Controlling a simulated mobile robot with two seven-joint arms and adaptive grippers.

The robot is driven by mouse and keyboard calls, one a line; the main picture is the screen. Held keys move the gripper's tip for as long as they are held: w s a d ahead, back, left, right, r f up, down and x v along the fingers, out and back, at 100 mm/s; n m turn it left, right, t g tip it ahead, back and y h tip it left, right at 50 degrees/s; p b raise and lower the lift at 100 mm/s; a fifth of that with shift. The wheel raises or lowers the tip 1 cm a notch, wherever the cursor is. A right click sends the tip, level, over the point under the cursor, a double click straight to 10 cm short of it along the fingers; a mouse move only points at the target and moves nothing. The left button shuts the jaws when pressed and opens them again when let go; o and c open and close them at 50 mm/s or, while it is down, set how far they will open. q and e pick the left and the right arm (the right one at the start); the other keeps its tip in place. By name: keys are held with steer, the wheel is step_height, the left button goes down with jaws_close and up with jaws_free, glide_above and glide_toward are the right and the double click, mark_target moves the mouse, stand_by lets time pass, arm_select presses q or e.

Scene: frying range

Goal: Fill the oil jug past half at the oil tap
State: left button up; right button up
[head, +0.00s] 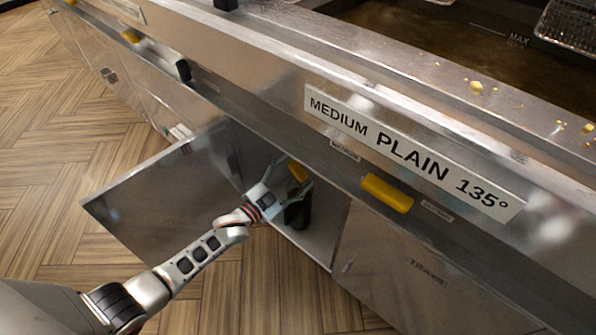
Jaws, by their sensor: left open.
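My left gripper (297,176) is open and reaches into an open cabinet (323,236) under the fryer. A small yellow piece (299,171), perhaps the handle of the oil tap, shows between or just behind its fingers; I cannot tell whether they touch it. A dark upright shape (299,213) stands below the gripper inside the cabinet. Whether it is the oil jug or a pipe, I cannot tell, as the gripper hides its upper part. No oil flow can be seen. My right gripper is not in view.
The cabinet door (155,190) stands swung open at left, beside my arm. A yellow handle (387,193) sits on the front panel under the "MEDIUM PLAIN 135°" label (410,152). A fryer vat with dark oil (425,40) is above. The wood floor (60,120) is clear at left.

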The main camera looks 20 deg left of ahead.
arm_select(q)
steer(key=shift+w+d, duration=0.15)
steer(key=shift+w, duration=0.3)
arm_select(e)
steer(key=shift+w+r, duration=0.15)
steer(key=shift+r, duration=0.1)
arm_select(q)
steer(key=c, duration=1.1)
steer(key=shift+r, duration=0.1)
steer(key=shift+n, duration=2)
steer(key=shift+n+p, duration=0.3)
steer(key=shift+n, duration=1.2)
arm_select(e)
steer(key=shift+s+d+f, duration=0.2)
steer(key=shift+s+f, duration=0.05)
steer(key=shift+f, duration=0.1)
